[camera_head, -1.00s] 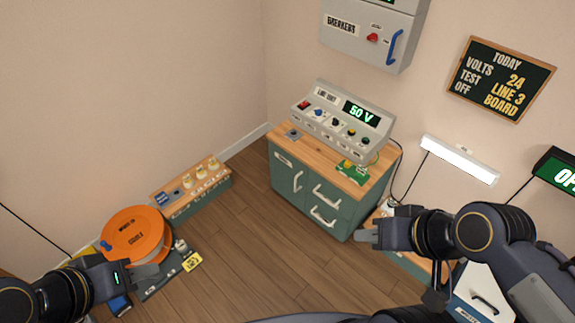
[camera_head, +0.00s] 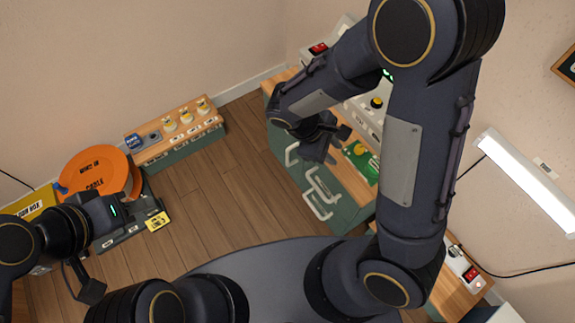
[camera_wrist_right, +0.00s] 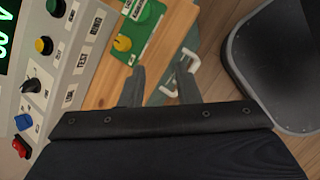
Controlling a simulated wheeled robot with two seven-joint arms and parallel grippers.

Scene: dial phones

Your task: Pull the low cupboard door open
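The green low cupboard (camera_head: 283,149) has a wooden top and stands against the wall. Its door, at the left of the front, carries a pale upright handle (camera_head: 291,154). Two drawer handles (camera_head: 317,205) sit to its right. The door looks shut. My right gripper (camera_head: 322,150) is over the cupboard's front edge, close to the door handle; contact cannot be told.
A control console (camera_wrist_right: 62,62) and a green box (camera_wrist_right: 137,32) with a yellow knob stand on the cupboard top beside my right gripper. An orange cable reel (camera_head: 95,172) and a low bench (camera_head: 172,135) are at the left. The wooden floor (camera_head: 222,185) between is clear.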

